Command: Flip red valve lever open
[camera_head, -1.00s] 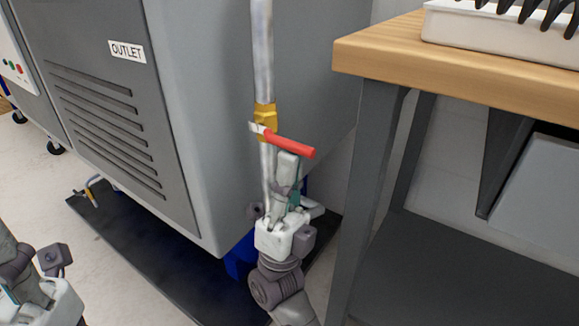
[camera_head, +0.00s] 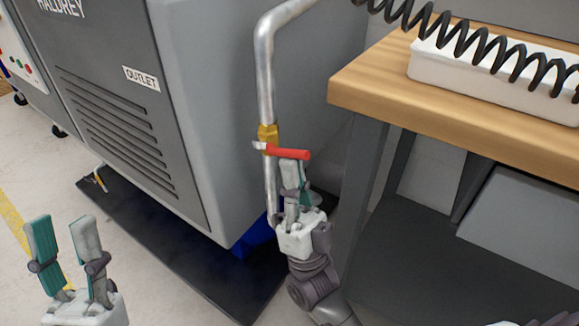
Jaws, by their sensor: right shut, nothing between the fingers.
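The red valve lever (camera_head: 288,152) sits on a brass valve (camera_head: 267,136) in a vertical metal pipe (camera_head: 264,85). The lever points to the right, across the pipe, and tilts slightly down at its free end. My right gripper (camera_head: 293,168) is upright just below the lever, with its fingers together and nothing between them. Its fingertips are at or very near the lever's underside; I cannot tell whether they touch. My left gripper (camera_head: 62,228) is at the lower left, fingers pointing up and apart, empty and far from the lever.
A grey machine cabinet (camera_head: 190,60) labelled OUTLET stands left of the pipe on a black mat (camera_head: 150,235). A wood-topped bench (camera_head: 380,85) with dark legs is close on the right. It carries a white tray (camera_head: 450,70); a black coiled hose (camera_head: 480,40) hangs in front.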

